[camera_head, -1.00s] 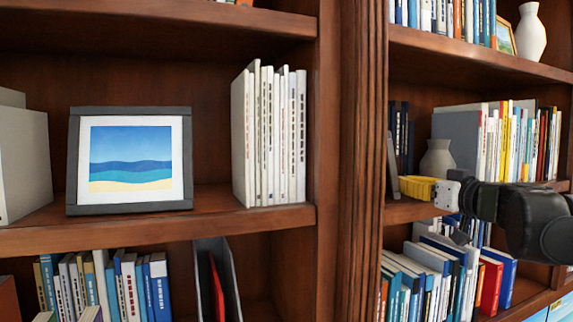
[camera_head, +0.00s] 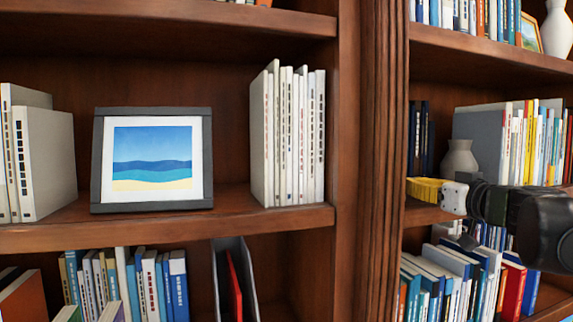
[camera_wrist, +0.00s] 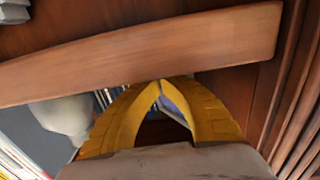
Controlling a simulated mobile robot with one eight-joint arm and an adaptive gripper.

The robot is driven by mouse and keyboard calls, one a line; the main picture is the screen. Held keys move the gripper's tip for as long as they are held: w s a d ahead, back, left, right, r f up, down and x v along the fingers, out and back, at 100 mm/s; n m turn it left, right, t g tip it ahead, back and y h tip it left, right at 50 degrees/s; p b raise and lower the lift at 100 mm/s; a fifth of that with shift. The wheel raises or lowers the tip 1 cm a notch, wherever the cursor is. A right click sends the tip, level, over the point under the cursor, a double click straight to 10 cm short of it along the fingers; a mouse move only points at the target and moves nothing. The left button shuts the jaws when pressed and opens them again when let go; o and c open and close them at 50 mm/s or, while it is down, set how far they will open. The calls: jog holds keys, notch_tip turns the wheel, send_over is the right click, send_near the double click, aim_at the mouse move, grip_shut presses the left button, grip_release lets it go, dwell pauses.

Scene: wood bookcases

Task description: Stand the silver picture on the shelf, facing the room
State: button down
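A grey-framed beach picture (camera_head: 152,158), with a white mat, stands on a left-bay shelf, leaning slightly back and facing the room. I cannot tell if it is the silver picture. My gripper (camera_head: 412,190), with yellow fingers, is beside the upright between the bays, at the right bay's middle shelf. The wrist view shows its fingertips (camera_wrist: 160,84) close together, near a wooden board. A bluish-grey patch (camera_wrist: 176,104) shows between the fingers. I cannot make out what it is or whether anything is gripped. The upright may hide something left of the fingertips.
The wooden upright (camera_head: 374,160) stands close left of my gripper. A grey vase (camera_head: 459,158) is behind it, also in the wrist view (camera_wrist: 66,116). White books (camera_head: 290,135) stand right of the picture, with bare shelf between. Books (camera_head: 455,285) fill the shelf below my gripper.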

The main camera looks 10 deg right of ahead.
jog(key=shift+w+a, duration=0.15)
jog(key=shift+a, duration=1.05)
jog(key=shift+w+a, duration=0.1)
jog(key=shift+a, duration=1.05)
jog(key=shift+d, duration=0.2)
jog(key=shift+s+d, duration=0.15)
jog(key=shift+d, duration=1.15)
jog(key=shift+a, duration=0.1)
